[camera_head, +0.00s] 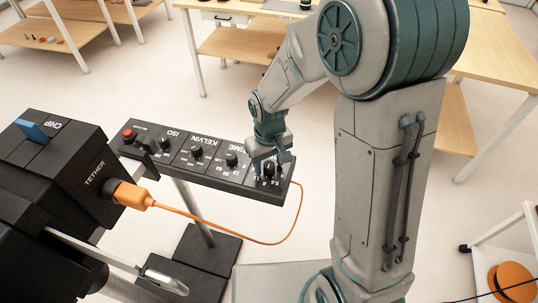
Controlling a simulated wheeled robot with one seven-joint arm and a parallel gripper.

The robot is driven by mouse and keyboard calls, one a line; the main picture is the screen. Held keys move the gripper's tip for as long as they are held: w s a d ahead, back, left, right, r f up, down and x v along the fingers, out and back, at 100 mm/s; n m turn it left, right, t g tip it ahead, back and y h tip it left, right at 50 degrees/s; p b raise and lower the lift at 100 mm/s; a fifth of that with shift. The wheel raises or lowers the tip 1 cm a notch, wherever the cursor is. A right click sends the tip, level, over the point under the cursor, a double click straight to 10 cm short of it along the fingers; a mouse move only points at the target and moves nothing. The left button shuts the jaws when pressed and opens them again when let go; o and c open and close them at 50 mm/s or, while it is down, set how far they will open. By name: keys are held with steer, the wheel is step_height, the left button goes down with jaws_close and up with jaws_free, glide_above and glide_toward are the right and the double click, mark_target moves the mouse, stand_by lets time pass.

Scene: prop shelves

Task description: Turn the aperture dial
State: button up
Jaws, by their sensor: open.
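A long black control panel (180,170) stands on a post, with several black dials in a row and upside-down white labels. ISO, KELVIN and TIME can be read. The rightmost dial (269,171) has white numbers around it; its label is hidden by my gripper, so I cannot read whether it says aperture. My gripper (270,164) is open and points down right over this rightmost dial, with its fingers around or just above the knob. I cannot tell whether they touch it.
A black housing (60,180) marked TETHER and CHIP stands at the left, with an orange plug (132,196) and an orange cable (240,240) that loops by the panel's right end. A red button (129,134) sits at the panel's left end. Wooden tables stand behind.

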mark_target(270, 164)
step_height(270, 164, up, 14)
stand_by(0.4)
stand_by(0.4)
steer(key=s+d+r+m+t, duration=0.2)
steer(key=s+d+m, duration=0.3)
steer(key=s+d, duration=0.7)
steer(key=shift+s+t, duration=0.3)
steer(key=shift+t, duration=0.2)
jaws_close()
stand_by(0.9)
